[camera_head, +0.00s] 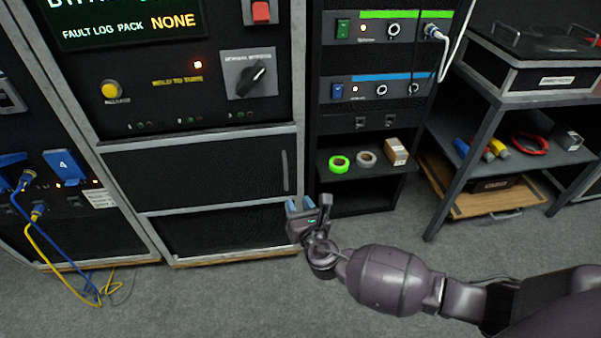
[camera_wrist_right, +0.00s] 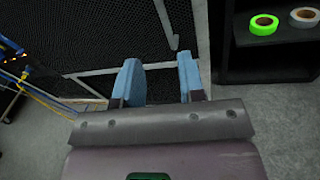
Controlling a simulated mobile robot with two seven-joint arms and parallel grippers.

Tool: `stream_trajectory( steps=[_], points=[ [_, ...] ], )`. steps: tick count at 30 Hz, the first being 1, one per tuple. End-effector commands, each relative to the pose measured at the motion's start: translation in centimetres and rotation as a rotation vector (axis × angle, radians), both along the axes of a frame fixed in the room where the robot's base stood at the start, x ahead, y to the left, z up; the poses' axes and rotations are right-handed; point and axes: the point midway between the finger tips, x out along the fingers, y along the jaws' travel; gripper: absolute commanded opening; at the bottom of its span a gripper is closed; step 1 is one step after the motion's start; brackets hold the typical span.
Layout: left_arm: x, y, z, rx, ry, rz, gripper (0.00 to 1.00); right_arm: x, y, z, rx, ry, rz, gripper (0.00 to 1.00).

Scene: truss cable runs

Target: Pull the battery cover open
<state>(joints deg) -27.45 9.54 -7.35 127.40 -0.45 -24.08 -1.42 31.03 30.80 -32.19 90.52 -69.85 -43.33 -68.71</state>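The battery cover appears to be the black panel (camera_head: 205,172) low on the middle cabinet in the head view. It looks flush with its grey frame. A slim grey upright handle (camera_head: 285,171) is at its right edge. The handle also shows in the right wrist view (camera_wrist_right: 168,26), beyond my fingertips. My right gripper (camera_head: 302,204) is just below the handle, near the cabinet's lower right corner. In the right wrist view its blue fingers (camera_wrist_right: 158,62) are apart with nothing between them. The handle is clear of the fingers. My left gripper is out of view.
A second dark panel (camera_head: 225,230) lies below the cover. Right of the handle stands an open rack shelf with green tape (camera_head: 339,163), pale tape (camera_head: 366,158) and a small box (camera_head: 396,151). Blue and yellow cables (camera_head: 62,262) hang at left.

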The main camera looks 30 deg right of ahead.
Motion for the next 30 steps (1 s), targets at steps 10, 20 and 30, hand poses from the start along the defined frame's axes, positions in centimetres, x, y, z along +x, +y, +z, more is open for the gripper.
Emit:
stream_trajectory(
  steps=[10, 20, 30],
  points=[
    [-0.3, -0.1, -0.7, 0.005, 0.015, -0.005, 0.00, 2.9, 0.2, 0.6, -0.163, -0.056, 0.021, 0.37],
    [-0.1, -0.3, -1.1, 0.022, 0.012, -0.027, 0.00, 7.8, -0.2, 0.2, -0.159, -0.051, 0.021, 0.37],
    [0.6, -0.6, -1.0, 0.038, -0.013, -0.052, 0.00, 11.9, -0.5, 0.4, -0.157, -0.052, 0.021, 0.37]
  ],
)
